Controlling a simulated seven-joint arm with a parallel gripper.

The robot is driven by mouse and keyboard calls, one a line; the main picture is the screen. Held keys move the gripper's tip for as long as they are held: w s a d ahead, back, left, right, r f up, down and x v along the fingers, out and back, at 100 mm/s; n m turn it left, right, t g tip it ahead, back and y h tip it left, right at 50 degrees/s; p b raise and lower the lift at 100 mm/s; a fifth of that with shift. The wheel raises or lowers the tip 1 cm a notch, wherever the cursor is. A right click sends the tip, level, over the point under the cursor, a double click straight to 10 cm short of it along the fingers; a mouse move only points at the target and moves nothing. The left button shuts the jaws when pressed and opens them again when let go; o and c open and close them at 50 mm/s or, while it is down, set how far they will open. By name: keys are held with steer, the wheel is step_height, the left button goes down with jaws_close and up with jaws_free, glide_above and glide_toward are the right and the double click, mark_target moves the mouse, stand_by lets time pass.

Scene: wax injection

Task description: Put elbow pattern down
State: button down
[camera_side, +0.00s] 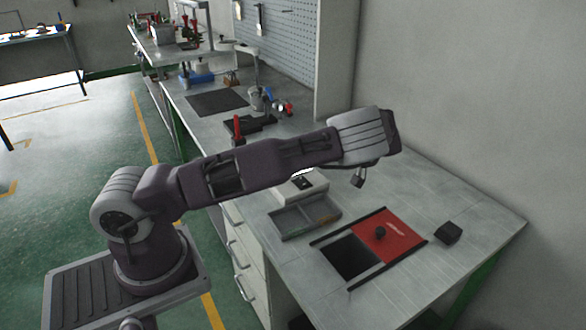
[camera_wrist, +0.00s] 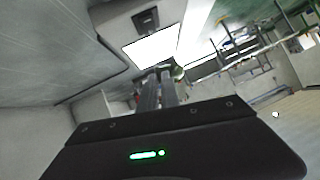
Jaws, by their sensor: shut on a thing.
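My gripper (camera_wrist: 165,82) shows in the wrist view with its two grey fingers close together, pointing away from the camera. A small dull greenish piece (camera_wrist: 178,72) shows at the fingertips. It appears to be the elbow pattern, held there, but it is too small to make out its shape. The held piece appears raised, clear of the bench.
On the bench are a grey divided tray (camera_side: 305,218), a red plate (camera_side: 392,232) with a black knob, a dark square (camera_side: 348,258) between rails, and a small black block (camera_side: 448,232). A dark mat (camera_side: 217,102) lies farther back. The right bench corner is clear.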

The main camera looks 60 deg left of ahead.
steer(key=s+a+r+n+h, duration=0.1)
steer(key=s+a+r+n, duration=0.15)
steer(key=a, duration=0.95)
steer(key=shift+m+g, duration=0.35)
steer(key=shift+g, duration=0.05)
step_height(320, 180, down, 10)
steer(key=shift+r, duration=0.2)
steer(key=shift+f, duration=0.1)
steer(key=c, duration=1.6)
jaws_free()
